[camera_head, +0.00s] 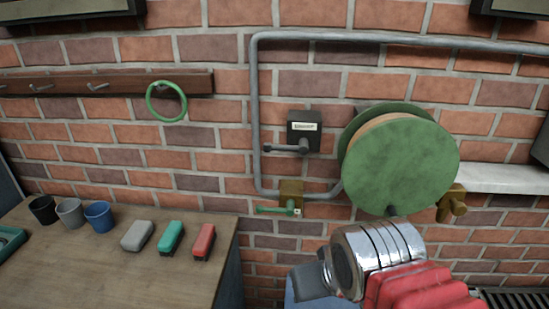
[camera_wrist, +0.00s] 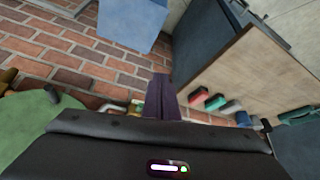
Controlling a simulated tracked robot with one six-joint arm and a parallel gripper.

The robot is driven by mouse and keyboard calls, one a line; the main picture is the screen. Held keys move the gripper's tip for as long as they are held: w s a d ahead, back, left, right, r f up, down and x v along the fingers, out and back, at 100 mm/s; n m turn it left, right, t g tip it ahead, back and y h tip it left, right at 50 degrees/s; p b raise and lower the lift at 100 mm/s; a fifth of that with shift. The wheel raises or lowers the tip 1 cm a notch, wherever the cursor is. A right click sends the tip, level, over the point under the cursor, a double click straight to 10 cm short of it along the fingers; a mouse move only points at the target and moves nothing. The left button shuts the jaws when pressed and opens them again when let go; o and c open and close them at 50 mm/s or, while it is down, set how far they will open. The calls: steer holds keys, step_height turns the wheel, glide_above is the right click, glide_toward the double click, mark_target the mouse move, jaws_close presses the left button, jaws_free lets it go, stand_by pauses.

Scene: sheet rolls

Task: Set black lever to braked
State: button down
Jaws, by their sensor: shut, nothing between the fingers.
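The black lever (camera_head: 287,148) is on a dark wall box with a pale label (camera_head: 304,127), left of the green reel. Its arm points left, roughly level, ending in a knob. The label is too small to read. My gripper (camera_head: 310,281) is in the lower middle of the head view, below and apart from the lever. Its dark fingers (camera_wrist: 164,97) also show in the wrist view, closed together and empty. I cannot make out the black lever in the wrist view.
A large green reel (camera_head: 405,165) sits right of the lever. A workbench (camera_head: 75,260) at lower left holds cups and staplers. A green ring (camera_head: 166,101) hangs from a rail.

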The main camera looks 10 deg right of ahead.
steer(key=w+d+r+n+t+h, duration=0.1)
steer(key=w+d+n+h, duration=0.8)
steer(key=w+d+n, duration=0.4)
steer(key=w+a+r+n+t+y, duration=0.1)
steer(key=w+a+n+t+y, duration=0.1)
steer(key=w+a+n+t, duration=0.2)
steer(key=w+a+r+n+t+y, duration=0.1)
steer(key=w+a+n+t, duration=0.4)
steer(key=w+a+n, duration=0.5)
steer(key=a+n+y, duration=0.1)
steer(key=n, duration=0.4)
steer(key=shift+a+r, duration=0.25)
steer(key=shift+a, duration=0.05)
